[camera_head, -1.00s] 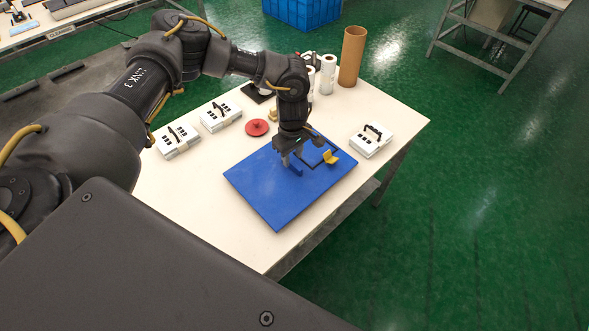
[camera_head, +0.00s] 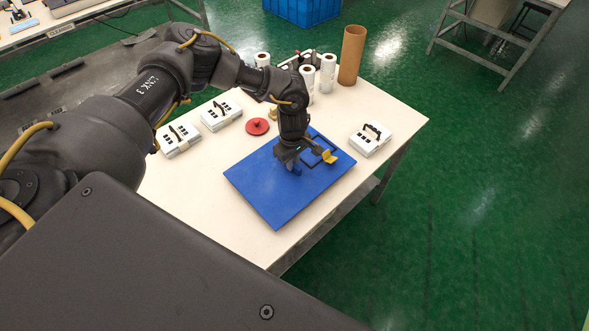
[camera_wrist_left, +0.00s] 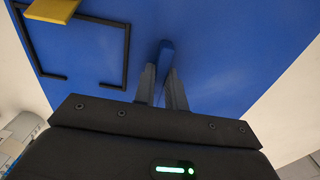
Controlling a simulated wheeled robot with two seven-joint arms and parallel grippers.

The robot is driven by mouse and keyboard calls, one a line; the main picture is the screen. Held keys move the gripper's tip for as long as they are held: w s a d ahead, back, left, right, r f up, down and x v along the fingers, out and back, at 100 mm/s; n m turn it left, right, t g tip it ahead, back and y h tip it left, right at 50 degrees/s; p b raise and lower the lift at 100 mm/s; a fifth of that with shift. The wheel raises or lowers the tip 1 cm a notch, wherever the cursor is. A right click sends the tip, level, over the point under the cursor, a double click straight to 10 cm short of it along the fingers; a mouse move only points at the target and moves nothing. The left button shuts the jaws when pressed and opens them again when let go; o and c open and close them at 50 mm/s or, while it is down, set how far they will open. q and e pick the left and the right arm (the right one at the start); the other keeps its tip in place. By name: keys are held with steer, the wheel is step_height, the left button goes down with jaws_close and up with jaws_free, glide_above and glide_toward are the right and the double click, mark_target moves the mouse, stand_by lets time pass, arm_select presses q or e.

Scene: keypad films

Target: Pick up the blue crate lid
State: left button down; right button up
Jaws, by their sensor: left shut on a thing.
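The blue crate lid (camera_head: 275,200) lies flat on the pale table in the head view. It fills most of the left wrist view (camera_wrist_left: 240,50). A short upright blue handle (camera_wrist_left: 166,54) stands on the lid. My left gripper (camera_head: 290,166) is over the middle of the lid, pointing down. In the left wrist view its two fingers (camera_wrist_left: 162,86) are closed on the handle, one on each side. The lid shows no clear gap from the table. My right gripper is not in view.
A black outline with a yellow piece (camera_head: 329,157) is on the lid beside my gripper. White keypad boxes (camera_head: 370,139) stand to its right and back left. A red disc (camera_head: 257,127), white rolls (camera_head: 328,74) and a brown tube (camera_head: 352,55) stand behind. The table's front left is clear.

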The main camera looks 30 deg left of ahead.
arm_select(q)
steer(key=shift+w+r, duration=0.1)
steer(key=shift+r, duration=0.45)
steer(key=s+d+r+b, duration=0.4)
steer(key=s+d+r, duration=0.2)
steer(key=s+r, duration=0.65)
steer(key=s+d+r+m, duration=0.2)
steer(key=d+r+m, duration=0.2)
steer(key=d+m, duration=0.8)
steer(key=shift+d+r+m, duration=0.2)
steer(key=shift+d+m, duration=0.1)
steer(key=shift+m, duration=0.8)
